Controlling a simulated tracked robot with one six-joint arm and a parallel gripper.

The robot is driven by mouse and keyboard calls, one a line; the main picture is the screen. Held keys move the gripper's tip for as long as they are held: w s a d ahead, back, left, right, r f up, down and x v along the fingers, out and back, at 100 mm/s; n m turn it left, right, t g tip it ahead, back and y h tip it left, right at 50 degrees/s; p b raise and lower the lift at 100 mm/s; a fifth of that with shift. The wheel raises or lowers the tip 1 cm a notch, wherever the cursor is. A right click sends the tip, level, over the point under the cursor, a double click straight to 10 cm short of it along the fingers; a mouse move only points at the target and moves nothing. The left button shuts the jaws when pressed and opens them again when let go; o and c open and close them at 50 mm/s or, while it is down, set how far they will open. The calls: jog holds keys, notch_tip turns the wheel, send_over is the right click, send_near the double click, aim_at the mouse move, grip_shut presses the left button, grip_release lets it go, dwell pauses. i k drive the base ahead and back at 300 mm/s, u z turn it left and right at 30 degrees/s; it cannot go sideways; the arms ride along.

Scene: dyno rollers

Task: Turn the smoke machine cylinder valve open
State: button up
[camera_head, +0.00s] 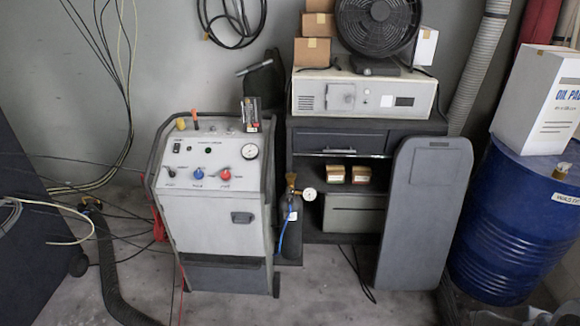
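The smoke machine (212,230) is a light grey cabinet on the floor, with a sloped panel of knobs and a round gauge (250,150). Just right of it stands a dark, narrow cylinder (291,246), mostly in shadow. A brass-coloured valve (291,179) sits at its top, with a small white-faced gauge (308,194) to the right. A blue hose (281,234) hangs below the valve. The valve is too small to tell whether it is open or closed. My gripper is not in view.
A dark cabinet (365,127) with shelves stands behind and right of the cylinder. A grey panel (424,215) leans in front of it. A blue drum (510,220) is at right. Cables and a black hose (115,275) lie at left. The floor in front is mostly clear.

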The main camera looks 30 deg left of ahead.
aim_at(291, 176)
jog(key=u, duration=0.3)
jog(key=i, duration=0.75)
jog(key=u, duration=0.6)
jog(key=i, duration=0.55)
jog(key=u, duration=0.45)
jog(key=i, duration=0.55)
jog(key=u, duration=1)
jog(key=i, duration=0.4)
jog(key=u, duration=0.15)
